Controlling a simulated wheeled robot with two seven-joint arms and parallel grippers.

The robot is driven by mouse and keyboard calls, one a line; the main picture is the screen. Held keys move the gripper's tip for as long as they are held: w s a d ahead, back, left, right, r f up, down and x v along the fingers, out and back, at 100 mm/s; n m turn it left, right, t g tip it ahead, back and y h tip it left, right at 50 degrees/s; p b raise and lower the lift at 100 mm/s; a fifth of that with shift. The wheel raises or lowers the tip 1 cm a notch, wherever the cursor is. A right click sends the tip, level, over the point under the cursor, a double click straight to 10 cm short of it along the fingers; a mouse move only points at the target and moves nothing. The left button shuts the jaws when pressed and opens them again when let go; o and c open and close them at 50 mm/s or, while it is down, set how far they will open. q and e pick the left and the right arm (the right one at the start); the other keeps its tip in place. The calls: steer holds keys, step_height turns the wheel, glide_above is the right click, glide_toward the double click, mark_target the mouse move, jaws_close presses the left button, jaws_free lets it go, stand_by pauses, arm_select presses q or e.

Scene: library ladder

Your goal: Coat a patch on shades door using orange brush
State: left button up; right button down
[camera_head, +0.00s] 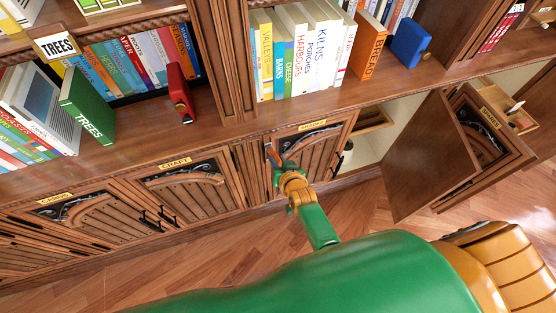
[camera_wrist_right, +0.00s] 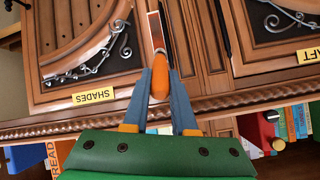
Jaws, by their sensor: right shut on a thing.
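The shades door (camera_head: 318,148) is a carved wooden cabinet door with a yellow label, shut, below the shelf in the head view. My right gripper (camera_head: 274,164) is in front of the door's left edge. In the wrist view its blue fingers (camera_wrist_right: 160,85) are shut on the orange handle of the orange brush (camera_wrist_right: 159,82). My left gripper is not in view.
The craft door (camera_head: 185,190) is shut to the left. To the right a cabinet stands open, its door (camera_head: 430,155) swung out over the floor. A shelf ledge (camera_head: 230,128) with books runs above. The wooden floor (camera_head: 230,250) in front is clear.

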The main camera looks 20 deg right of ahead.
arm_select(q)
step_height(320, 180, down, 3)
steer(key=shift+b, duration=1.1)
arm_select(e)
step_height(320, 180, down, 3)
steer(key=shift+f, duration=0.1)
arm_select(q)
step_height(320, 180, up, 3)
steer(key=p, duration=0.3)
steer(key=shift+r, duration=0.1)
arm_select(e)
steer(key=s, duration=0.6)
steer(key=shift+d, duration=0.1)
